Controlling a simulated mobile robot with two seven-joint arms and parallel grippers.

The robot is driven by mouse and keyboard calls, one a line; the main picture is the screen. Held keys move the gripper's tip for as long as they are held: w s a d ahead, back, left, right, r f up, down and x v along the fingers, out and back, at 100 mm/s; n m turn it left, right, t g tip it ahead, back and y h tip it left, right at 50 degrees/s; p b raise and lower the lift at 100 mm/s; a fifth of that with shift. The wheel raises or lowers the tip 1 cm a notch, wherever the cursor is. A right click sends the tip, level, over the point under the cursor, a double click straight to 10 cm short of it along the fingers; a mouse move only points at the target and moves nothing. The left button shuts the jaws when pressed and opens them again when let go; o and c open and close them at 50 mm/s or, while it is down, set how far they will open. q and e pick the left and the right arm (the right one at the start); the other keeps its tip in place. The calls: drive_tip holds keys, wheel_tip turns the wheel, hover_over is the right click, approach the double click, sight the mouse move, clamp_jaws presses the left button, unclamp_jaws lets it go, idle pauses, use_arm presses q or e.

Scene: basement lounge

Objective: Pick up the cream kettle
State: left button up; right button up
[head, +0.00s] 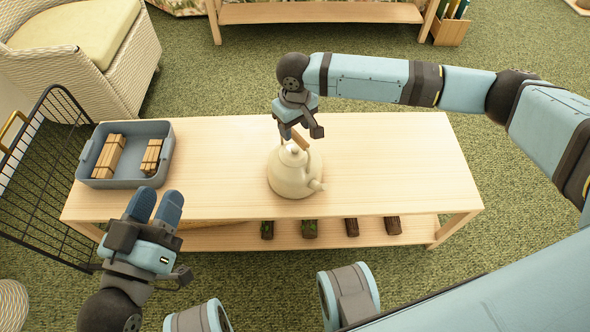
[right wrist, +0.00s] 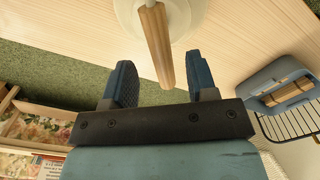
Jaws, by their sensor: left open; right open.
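The cream kettle (head: 291,178) stands upright near the middle of the wooden table (head: 400,160), its spout pointing to the lower right. Its wooden handle (head: 300,140) is partly hidden by my right gripper (head: 297,132). The right gripper is open, just above the handle at the kettle's far side. In the right wrist view, the handle (right wrist: 157,45) reaches toward the gap between the open fingers (right wrist: 160,80), and part of the cream body (right wrist: 188,15) shows. My left gripper (head: 156,204) is open and empty near the table's front left edge, away from the kettle.
A blue-grey tray (head: 128,182) with wooden blocks sits at the table's left end. A black wire rack (head: 45,165) stands left of the table. Several dark logs (head: 310,229) lie on the lower shelf. The table's right side is clear.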

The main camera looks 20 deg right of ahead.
sight(295, 133)
wheel_tip(295, 133, down, 4)
drive_tip(key=shift+r+b, duration=0.15)
drive_tip(key=shift+b, duration=0.45)
use_arm(q)
wheel_tip(295, 133, down, 3)
drive_tip(key=shift+d+f+g, duration=0.1)
drive_tip(key=shift+g, duration=0.5)
drive_tip(key=shift+r+p, duration=0.8)
use_arm(e)
drive_tip(key=shift+s+f, duration=0.1)
drive_tip(key=shift+f, duration=0.1)
clamp_jaws()
drive_tip(key=shift+r, duration=0.1)
idle(0.5)
